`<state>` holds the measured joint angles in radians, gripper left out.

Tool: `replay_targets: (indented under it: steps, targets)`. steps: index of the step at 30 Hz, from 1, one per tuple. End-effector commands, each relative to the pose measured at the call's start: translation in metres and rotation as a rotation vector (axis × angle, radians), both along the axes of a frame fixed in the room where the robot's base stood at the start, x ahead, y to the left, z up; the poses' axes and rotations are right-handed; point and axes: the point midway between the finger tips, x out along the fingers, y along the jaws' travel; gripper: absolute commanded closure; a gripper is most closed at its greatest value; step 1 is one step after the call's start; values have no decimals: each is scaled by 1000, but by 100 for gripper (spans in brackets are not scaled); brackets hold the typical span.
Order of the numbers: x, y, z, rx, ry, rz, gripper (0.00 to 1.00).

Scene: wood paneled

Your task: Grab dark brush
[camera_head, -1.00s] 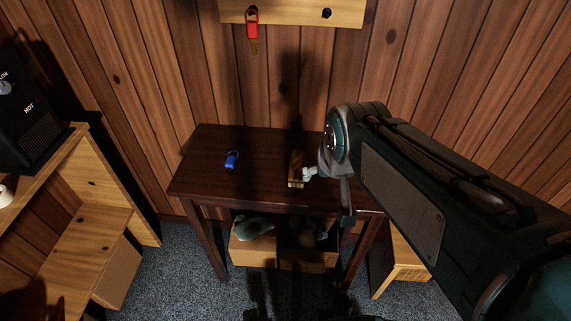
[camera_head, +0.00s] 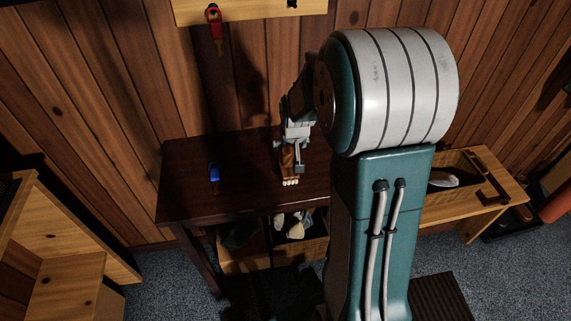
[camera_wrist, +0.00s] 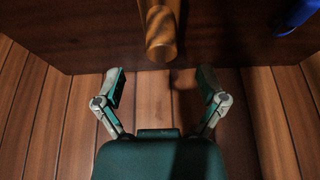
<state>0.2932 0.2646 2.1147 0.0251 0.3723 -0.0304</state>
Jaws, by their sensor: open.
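The brush (camera_head: 288,165) lies on the dark wooden table (camera_head: 235,150), with pale bristles toward the front edge. In the head view my gripper (camera_head: 291,150) is above the brush's far part and partly hides it. In the wrist view the brush's rounded wooden end (camera_wrist: 161,42) lies ahead of my open gripper (camera_wrist: 161,84), roughly centred between the spread fingers. Nothing is between the fingertips, and a gap shows between them and the brush end.
A blue keyring-like item (camera_head: 213,176) lies on the table's left; its blue edge shows in the wrist view (camera_wrist: 295,14). A red key (camera_head: 215,28) hangs on the wall board. Open boxes (camera_head: 300,240) sit under the table. A wooden bench (camera_head: 475,205) with a tray stands right.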

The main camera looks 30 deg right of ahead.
Motion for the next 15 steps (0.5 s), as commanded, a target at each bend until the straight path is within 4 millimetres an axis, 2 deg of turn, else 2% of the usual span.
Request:
replay_targets:
  steps: [3, 8, 15]
  targets:
    - [6, 4, -13, -6, 1, 3, 10]
    - [9, 6, -23, -8, 0, 4, 10]
    - [19, -7, -56, -5, 3, 3, 10]
